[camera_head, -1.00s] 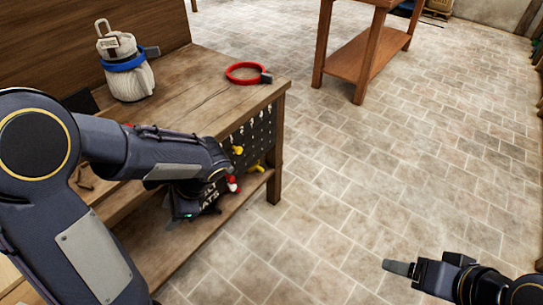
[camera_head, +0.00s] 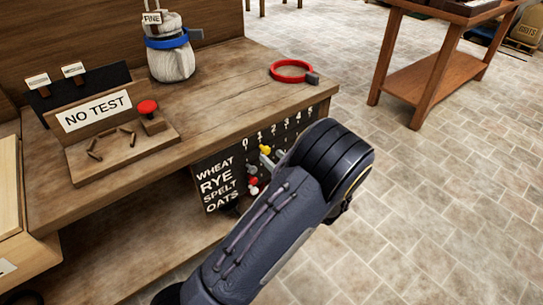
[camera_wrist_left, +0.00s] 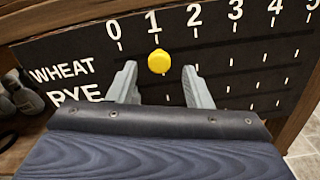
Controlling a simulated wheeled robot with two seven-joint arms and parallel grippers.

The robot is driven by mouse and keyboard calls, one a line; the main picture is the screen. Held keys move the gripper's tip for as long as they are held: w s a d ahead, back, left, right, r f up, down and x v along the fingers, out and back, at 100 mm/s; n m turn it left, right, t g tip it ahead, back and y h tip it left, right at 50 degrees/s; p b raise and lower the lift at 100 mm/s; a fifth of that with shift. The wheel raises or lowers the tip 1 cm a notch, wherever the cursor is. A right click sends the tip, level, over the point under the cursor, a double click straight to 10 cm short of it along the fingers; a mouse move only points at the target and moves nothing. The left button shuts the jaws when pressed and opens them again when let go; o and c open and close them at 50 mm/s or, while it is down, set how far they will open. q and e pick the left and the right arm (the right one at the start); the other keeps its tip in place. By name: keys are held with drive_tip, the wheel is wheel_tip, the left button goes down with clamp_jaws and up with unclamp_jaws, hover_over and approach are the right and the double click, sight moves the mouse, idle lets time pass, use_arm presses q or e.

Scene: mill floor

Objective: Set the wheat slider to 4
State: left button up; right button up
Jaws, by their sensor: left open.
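The black slider board (camera_head: 219,163) on the bench front has rows labelled WHEAT, RYE, SPELT and OATS and numerals 0 to 5. In the left wrist view, a round yellow knob (camera_wrist_left: 159,61) stands out just below the 1, seemingly the wheat slider. My left gripper (camera_wrist_left: 160,74) is open, its two grey fingers on either side of the knob, with gaps visible and no grip on it. In the head view a yellow knob (camera_head: 265,149) shows beside my left arm, which hides the board's lower right. My right gripper is out of view.
A second wooden table (camera_head: 432,80) stands behind, with open tiled floor between.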

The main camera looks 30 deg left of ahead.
sight(264, 149)
use_arm(q)
drive_tip(key=shift+x, duration=1.3)
clamp_jaws()
